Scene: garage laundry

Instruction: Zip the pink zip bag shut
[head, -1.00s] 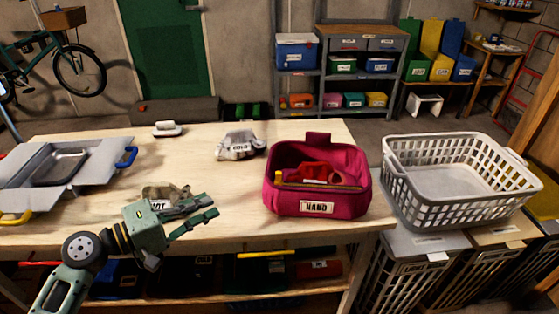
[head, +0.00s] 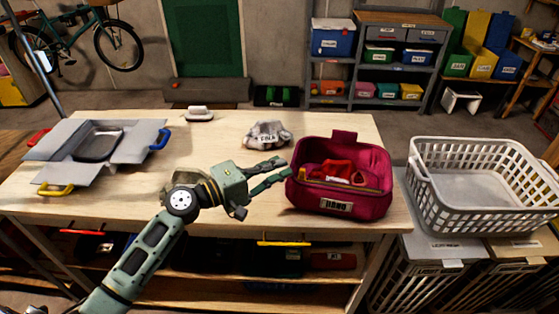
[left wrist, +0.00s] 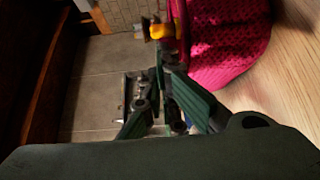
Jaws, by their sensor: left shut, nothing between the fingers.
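The pink zip bag (head: 338,199) stands on the right part of the workbench with its top open. A red item (head: 337,168) shows inside it, and a zip line runs along its front rim. In the left wrist view the bag's pink side (left wrist: 228,40) fills the upper right, with a yellow zip pull (left wrist: 163,31) at its edge. My left gripper (head: 285,170) is shut and empty, its fingertips close beside the bag's left end. I cannot tell whether they touch it. The pull is not clear in the head view. My right gripper is out of view.
A grey cloth bundle (head: 268,134) lies behind my left gripper. A white brush-like object (head: 200,114) is farther back. An open grey box (head: 55,145) with coloured handles stands at the left. A white laundry basket (head: 470,205) stands right of the bench.

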